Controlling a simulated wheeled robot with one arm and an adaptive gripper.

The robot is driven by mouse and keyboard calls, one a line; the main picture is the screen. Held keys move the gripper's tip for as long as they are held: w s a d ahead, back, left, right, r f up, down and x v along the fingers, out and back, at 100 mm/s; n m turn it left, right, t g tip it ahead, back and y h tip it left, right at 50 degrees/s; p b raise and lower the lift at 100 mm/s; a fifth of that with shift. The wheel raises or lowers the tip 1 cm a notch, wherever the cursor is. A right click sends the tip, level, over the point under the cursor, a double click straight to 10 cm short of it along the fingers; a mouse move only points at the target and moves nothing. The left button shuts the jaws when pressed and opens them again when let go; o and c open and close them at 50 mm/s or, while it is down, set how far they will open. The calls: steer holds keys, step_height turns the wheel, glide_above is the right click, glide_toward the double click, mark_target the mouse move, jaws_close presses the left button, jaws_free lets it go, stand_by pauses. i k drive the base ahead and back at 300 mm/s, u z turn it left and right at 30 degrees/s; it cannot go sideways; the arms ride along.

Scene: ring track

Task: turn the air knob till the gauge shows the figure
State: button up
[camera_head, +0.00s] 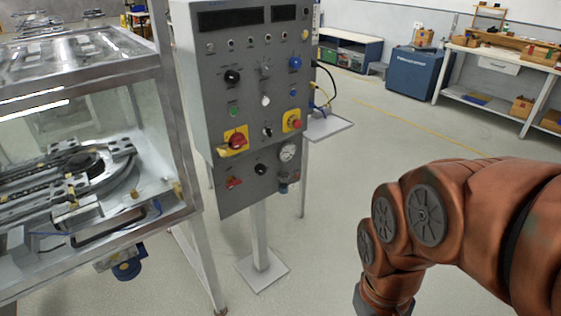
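A grey control panel (255,95) stands upright on a post in the middle of the view. A small round white-faced gauge (287,152) sits at its lower right; its needle and figures are too small to read. Just below the gauge is a small dark knob-like fitting (283,187). A black knob (260,169) is to the left of the gauge. No label shows which is the air knob. My copper-coloured arm is at the lower right, apart from the panel, and bends down out of the frame. My gripper is not in view.
A glass-sided machine (95,160) with a metal frame stands close to the panel's left. A small grey shelf (328,127) juts out on the right. The floor (330,220) between panel and arm is clear. A blue cabinet (415,75) and workbench (500,62) stand behind.

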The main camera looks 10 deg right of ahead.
mark_target(261, 169)
steer(key=u, duration=1.95)
steer(key=k, duration=0.35)
steer(key=z, duration=0.3)
